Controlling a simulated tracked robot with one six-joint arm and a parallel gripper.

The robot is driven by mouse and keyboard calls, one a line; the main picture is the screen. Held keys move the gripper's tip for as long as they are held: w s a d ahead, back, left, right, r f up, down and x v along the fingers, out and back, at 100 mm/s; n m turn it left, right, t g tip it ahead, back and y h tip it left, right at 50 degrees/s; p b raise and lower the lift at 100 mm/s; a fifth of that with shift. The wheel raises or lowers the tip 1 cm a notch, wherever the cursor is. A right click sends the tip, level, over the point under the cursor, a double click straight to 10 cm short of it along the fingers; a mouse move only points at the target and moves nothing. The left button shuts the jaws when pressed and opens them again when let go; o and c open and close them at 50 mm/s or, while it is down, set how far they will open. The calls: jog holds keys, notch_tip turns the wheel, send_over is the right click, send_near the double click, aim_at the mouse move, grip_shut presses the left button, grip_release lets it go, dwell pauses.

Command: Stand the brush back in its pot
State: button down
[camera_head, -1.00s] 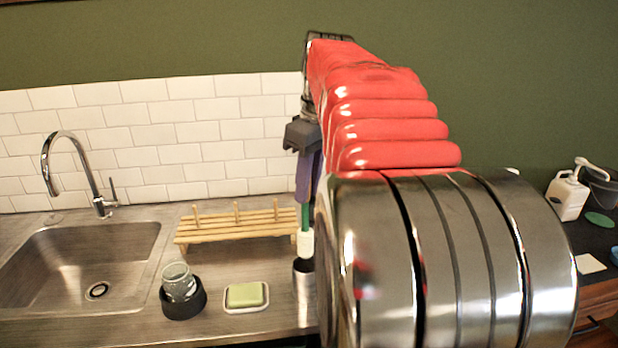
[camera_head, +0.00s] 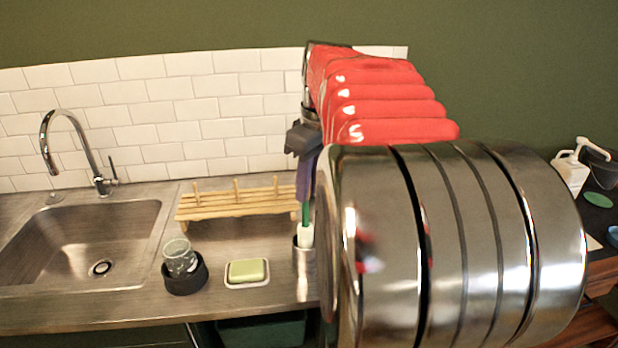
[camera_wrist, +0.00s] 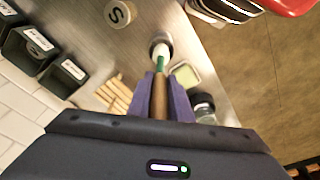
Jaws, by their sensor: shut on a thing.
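The brush has a brown handle (camera_wrist: 159,98), a green neck (camera_head: 306,213) and a white head (camera_head: 305,235). My gripper (camera_wrist: 160,92) has purple fingers, shut on the brown handle; it also shows in the head view (camera_head: 305,180). The brush hangs roughly upright, head down. The metal pot (camera_head: 304,265) stands on the counter directly below; its dark mouth shows in the wrist view (camera_wrist: 157,38). The white head is at the pot's mouth, its lower end seemingly just inside the rim. My arm hides the pot's right side in the head view.
A wooden rack (camera_head: 238,203) stands behind, and a soap dish with green soap (camera_head: 247,271) lies left of the pot. Black labelled bins (camera_wrist: 35,42) and a round S-marked lid (camera_wrist: 120,14) are nearby.

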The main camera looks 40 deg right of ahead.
jog(key=shift+f, duration=1.4)
jog(key=c, duration=1.5)
grip_release()
jog(key=r, duration=0.4)
jog(key=s+r, duration=0.1)
jog(key=r, duration=0.4)
jog(key=s+r, duration=0.1)
jog(key=r, duration=0.3)
jog(key=shift+d+r, duration=0.25)
jog(key=shift+a, duration=0.1)
